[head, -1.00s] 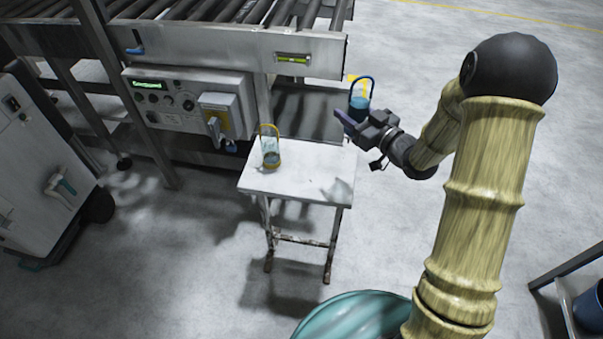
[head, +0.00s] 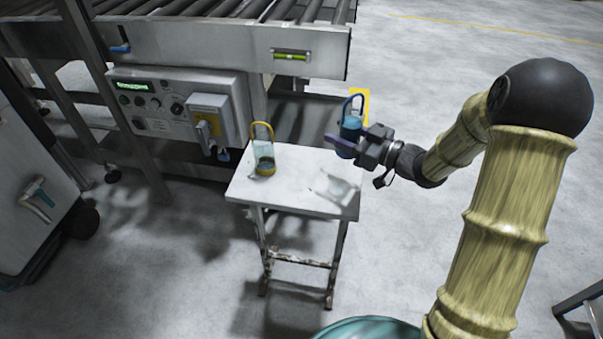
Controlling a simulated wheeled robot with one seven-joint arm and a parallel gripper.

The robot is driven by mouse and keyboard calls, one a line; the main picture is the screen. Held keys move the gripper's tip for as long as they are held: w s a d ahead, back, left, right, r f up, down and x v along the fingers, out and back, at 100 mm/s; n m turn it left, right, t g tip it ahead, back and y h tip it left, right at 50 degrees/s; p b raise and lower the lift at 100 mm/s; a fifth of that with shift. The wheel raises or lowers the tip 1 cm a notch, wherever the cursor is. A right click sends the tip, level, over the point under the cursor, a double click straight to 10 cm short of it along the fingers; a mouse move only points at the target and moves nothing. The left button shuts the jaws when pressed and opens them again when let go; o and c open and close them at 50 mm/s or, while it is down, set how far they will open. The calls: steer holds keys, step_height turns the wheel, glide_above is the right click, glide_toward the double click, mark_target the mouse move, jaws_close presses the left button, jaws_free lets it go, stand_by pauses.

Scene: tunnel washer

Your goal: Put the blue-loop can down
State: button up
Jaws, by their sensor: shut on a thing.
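A second can (head: 264,160), clear with a yellow loop and yellow base, stands on the table's left side.
A roller conveyor (head: 220,45) with a control box (head: 165,105) stands behind the table. A pale patch (head: 338,188), unclear in nature, shows on the tabletop's right side. The tabletop's middle is clear. Open floor lies to the right.

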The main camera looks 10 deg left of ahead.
step_height(320, 180, down, 6)
steer(key=shift+f+b, duration=0.1)
steer(key=shift+b, duration=0.85)
steer(key=shift+f+b, duration=0.6)
steer(key=shift+f, duration=1.35)
steer(key=shift+r, duration=0.1)
steer(key=o, duration=1.1)
steer(key=shift+f, duration=0.2)
steer(key=shift+r, duration=0.1)
